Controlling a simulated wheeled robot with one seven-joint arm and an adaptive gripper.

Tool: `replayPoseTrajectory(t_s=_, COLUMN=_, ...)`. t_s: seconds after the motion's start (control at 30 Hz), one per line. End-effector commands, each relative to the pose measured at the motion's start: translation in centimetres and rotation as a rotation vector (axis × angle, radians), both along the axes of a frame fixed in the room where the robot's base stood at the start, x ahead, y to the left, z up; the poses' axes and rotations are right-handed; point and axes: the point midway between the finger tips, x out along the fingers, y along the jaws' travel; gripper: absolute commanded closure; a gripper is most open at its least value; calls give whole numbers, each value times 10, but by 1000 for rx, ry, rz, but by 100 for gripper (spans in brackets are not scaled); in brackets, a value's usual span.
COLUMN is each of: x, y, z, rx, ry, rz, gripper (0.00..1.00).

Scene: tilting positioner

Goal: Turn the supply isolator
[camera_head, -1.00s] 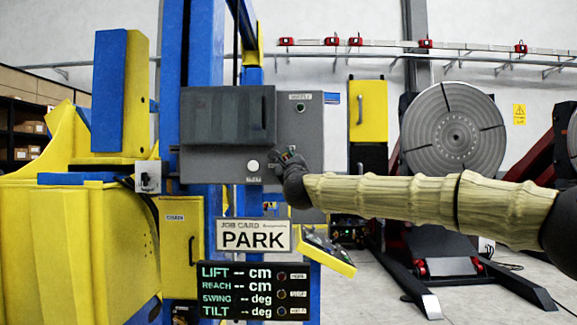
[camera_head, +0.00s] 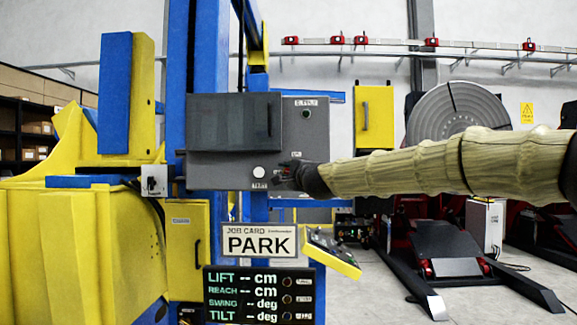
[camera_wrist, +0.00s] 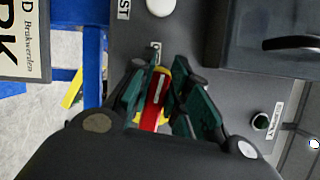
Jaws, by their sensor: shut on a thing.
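The supply isolator (camera_wrist: 153,112) has a red handle on a yellow base and sits on the grey control panel (camera_head: 315,150). In the wrist view my gripper (camera_wrist: 158,92) has its dark green fingers on both sides of the red handle, shut on it. The handle lies nearly along the fingers in that view. In the head view my gripper (camera_head: 283,174) is at the panel's lower right, and its dark body hides most of the isolator. A dark green round lamp (camera_head: 306,114) sits under a label higher on the panel; it also shows in the wrist view (camera_wrist: 260,121).
A dark grey box (camera_head: 232,120) juts from the panel, left of my gripper. A white round button (camera_head: 259,172) is close beside the fingers. Below are the PARK card (camera_head: 258,241), a display (camera_head: 258,294) and a tilted yellow box (camera_head: 332,250). Floor at the right is partly clear.

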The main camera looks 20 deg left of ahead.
Motion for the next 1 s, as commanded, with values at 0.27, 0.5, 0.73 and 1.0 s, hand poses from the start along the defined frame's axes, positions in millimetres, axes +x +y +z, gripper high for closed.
replayPoseTrajectory(t_s=0.27, x=-1, y=1, z=-3, rx=-131, ry=-36, rz=0, gripper=100)
replayPoseTrajectory(t_s=0.5, x=0, y=1, z=-5, rx=-176, ry=-50, rz=0, gripper=100)
replayPoseTrajectory(t_s=0.73, x=0, y=1, z=-6, rx=-183, ry=-51, rz=1, gripper=100)
replayPoseTrajectory(t_s=1.0, x=0, y=1, z=-6, rx=-182, ry=-51, rz=1, gripper=70)
